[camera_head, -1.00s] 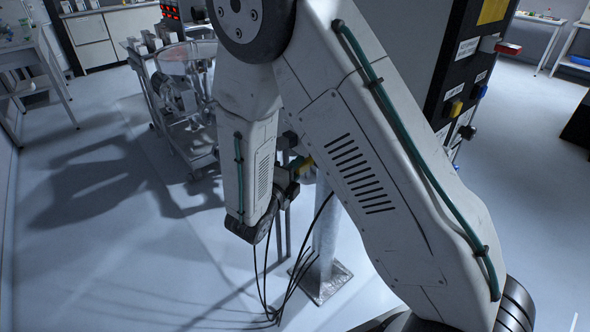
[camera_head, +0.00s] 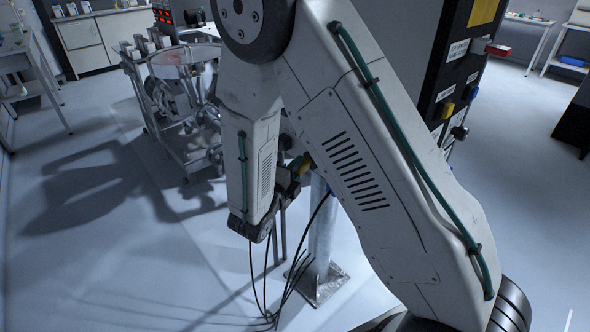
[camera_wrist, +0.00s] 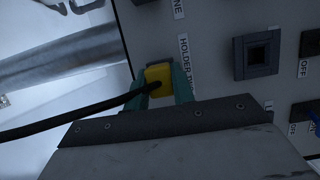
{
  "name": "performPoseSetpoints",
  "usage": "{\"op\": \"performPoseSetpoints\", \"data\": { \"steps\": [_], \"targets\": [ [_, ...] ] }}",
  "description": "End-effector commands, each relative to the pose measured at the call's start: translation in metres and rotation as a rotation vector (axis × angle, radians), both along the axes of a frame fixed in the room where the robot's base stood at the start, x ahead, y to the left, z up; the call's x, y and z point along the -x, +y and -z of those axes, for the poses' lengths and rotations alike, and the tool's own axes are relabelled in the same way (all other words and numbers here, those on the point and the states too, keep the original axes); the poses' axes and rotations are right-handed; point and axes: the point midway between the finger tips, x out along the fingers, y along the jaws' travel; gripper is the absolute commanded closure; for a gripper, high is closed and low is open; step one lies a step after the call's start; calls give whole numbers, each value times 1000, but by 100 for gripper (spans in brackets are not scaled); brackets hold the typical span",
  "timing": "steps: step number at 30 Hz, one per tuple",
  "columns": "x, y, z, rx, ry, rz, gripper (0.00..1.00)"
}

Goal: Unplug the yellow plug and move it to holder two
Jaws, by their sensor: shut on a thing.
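The yellow plug (camera_wrist: 158,76) is between the green fingers of my gripper (camera_wrist: 160,86) in the wrist view, and my gripper is shut on it. Its black cable (camera_wrist: 85,115) runs off to the lower left. Whether the plug touches the panel or sits in a holder I cannot tell. In the head view my gripper (camera_head: 297,170) is partly hidden behind my arm, with a bit of yellow showing.
A dark square socket (camera_wrist: 257,56) is on the panel, with a blue part (camera_wrist: 314,112) at the right edge. In the head view a cabinet (camera_head: 455,65) carries red, yellow and blue parts. A metal post (camera_head: 321,245) stands below my gripper. A wheeled machine (camera_head: 185,100) stands at left.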

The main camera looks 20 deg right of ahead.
Motion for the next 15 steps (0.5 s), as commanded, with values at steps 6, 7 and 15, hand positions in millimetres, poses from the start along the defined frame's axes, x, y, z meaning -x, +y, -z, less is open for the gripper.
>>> {"op": "performPoseSetpoints", "data": {
  "steps": [6, 7, 15],
  "targets": [
    [-1, -4, 0, 0, 0, 0, 100],
    [-2, -5, 0, 0, 0, 0, 100],
    [-2, -7, 0, 0, 0, 0, 64]
  ]
}}
